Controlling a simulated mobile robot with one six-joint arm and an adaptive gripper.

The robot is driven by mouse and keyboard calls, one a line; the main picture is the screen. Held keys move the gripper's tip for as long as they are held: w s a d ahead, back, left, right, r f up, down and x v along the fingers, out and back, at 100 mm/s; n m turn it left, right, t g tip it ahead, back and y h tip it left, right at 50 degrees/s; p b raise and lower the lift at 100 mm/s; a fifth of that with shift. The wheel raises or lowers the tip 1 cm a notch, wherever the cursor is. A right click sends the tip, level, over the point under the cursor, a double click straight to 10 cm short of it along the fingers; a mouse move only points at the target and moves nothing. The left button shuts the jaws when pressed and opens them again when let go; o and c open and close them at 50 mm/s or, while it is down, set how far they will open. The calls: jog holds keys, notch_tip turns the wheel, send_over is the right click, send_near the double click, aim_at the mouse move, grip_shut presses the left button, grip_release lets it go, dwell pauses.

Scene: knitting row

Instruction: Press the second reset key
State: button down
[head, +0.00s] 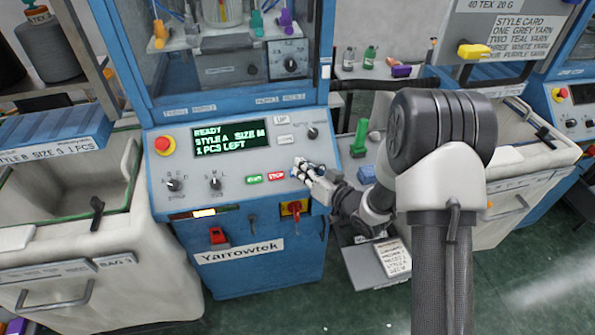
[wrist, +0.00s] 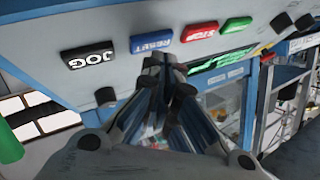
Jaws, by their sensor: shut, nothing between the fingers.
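The wrist view shows one blue RESET key (wrist: 152,43) on the control panel, between the black JOG key (wrist: 87,55) and the red STOP key (wrist: 199,32). My gripper (wrist: 163,66) is shut and empty, its fingertips close beside the RESET key; I cannot tell whether they touch it. In the head view my gripper (head: 299,167) is over the right part of the panel, just right of the red STOP key (head: 277,176), and mostly hides the RESET key there. The display (head: 231,138) reads READY, STYLE A, SIZE M, 1 PCS LEFT.
A green START key (head: 254,179) lies left of STOP. A red emergency knob (head: 165,146) and selector knobs are on the panel's left. A red-yellow switch (head: 294,208) sits below my gripper. Pale bins flank the blue machine. Another machine's panel (head: 580,94) shows at far right.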

jog(key=shift+s+r, duration=0.15)
jog(key=shift+r, duration=0.1)
jog(key=shift+d, duration=0.1)
jog(key=s+r+p, duration=0.1)
jog(key=r, duration=0.1)
jog(key=s+r+p, duration=0.1)
jog(key=s+r, duration=0.1)
jog(key=shift+d+p, duration=0.3)
jog(key=shift+d, duration=0.1)
dwell(0.7)
jog(key=s+d+r+m+g+h, duration=0.15)
jog(key=s+d+r+h, duration=0.25)
jog(key=d+r+h, duration=0.7)
jog(key=s+d+r+m+g, duration=0.1)
jog(key=s+d+r+g, duration=0.1)
jog(key=s, duration=1.2)
jog(key=s+d+r+m+g, duration=0.1)
jog(key=s+g, duration=0.3)
jog(key=s, duration=1.1)
jog(key=shift+d+r+y, duration=0.3)
jog(key=shift+d+r, duration=0.3)
jog(key=shift+d, duration=0.2)
